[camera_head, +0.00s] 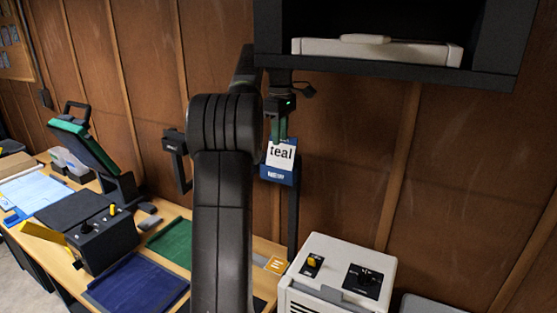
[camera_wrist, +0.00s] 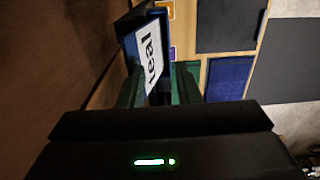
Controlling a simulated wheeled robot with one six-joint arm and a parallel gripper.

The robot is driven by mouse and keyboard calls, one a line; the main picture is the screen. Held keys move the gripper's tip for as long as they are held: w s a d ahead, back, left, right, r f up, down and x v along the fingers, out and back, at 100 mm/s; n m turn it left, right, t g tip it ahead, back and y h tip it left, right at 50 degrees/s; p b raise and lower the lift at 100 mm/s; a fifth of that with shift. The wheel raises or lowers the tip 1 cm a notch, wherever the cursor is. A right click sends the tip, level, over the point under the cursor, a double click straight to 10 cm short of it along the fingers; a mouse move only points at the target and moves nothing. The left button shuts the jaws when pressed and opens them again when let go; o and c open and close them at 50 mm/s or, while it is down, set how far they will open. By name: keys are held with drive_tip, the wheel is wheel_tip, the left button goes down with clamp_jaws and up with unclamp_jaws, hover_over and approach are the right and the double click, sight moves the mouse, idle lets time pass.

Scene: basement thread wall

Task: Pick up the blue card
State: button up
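My gripper (camera_head: 279,128) points down just above the label in the head view. In the wrist view, my gripper (camera_wrist: 158,88) has its two green fingers apart, with the label's lower end appearing between them. I cannot tell whether either finger touches it.
A black shelf (camera_head: 391,73) holding a white case (camera_head: 375,50) overhangs at upper right. A white machine (camera_head: 335,285) stands below right. The bench at left holds a black box (camera_head: 93,243), a green mat (camera_head: 174,242) and a blue mat (camera_head: 135,284).

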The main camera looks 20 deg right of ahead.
sight(279, 165)
drive_tip(key=shift+w+a+f, duration=0.1)
drive_tip(key=shift+a+f, duration=0.05)
drive_tip(key=shift+f, duration=0.45)
drive_tip(key=shift+a+f, duration=0.15)
drive_tip(key=shift+f, duration=1.15)
drive_tip(key=shift+f, duration=0.1)
drive_tip(key=c, duration=0.5)
drive_tip(key=shift+w+d, duration=0.2)
clamp_jaws()
drive_tip(key=o, duration=0.5)
unclamp_jaws()
drive_tip(key=shift+s+a+r, duration=0.2)
drive_tip(key=shift+r, duration=0.05)
